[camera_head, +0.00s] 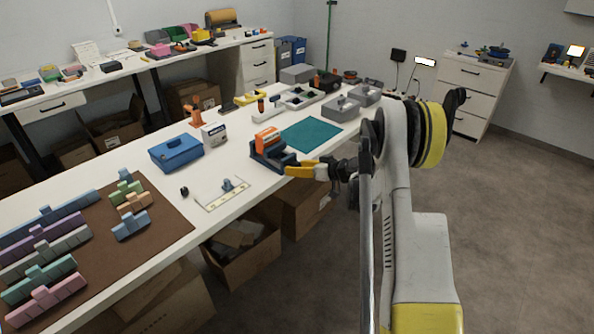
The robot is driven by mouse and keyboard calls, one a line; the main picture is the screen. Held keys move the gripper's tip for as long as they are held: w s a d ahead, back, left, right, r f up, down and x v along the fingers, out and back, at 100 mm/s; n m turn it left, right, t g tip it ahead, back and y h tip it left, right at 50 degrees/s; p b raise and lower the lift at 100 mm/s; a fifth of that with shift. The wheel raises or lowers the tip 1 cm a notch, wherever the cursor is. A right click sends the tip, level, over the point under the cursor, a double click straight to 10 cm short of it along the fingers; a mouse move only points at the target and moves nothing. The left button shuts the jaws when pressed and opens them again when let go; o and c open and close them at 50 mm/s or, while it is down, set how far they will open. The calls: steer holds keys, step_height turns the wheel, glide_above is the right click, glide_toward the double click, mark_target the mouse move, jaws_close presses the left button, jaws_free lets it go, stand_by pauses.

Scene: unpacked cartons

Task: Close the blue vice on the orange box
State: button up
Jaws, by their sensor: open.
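The blue vice (261,157) stands on the white workbench near its front edge, in the middle of the head view. The orange box (267,139) sits upright in the top of the vice, between its jaws. Whether both jaws touch the box is too small to tell. My gripper (292,169), with yellow fingers, is at the right side of the vice, by its lower right end. It is open. The vice's handle is hard to make out behind the fingers.
A blue toolbox (176,153) and a small white box (214,134) stand left of the vice. A teal mat (312,134) lies behind it to the right. Grey bins (341,108) stand farther back. Open cartons (243,256) sit below the bench's front edge.

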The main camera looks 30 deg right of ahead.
steer(key=c, duration=1.2)
steer(key=shift+m, duration=0.3)
steer(key=m+y, duration=0.2)
steer(key=shift+m, duration=0.3)
steer(key=m+y, duration=0.2)
steer(key=m, duration=0.1)
steer(key=m+y, duration=0.1)
steer(key=m, duration=0.3)
steer(key=shift+t+y, duration=0.3)
steer(key=shift+y, duration=0.1)
steer(key=m+t+y, duration=0.1)
steer(key=m, duration=0.3)
steer(key=shift+m, duration=0.3)
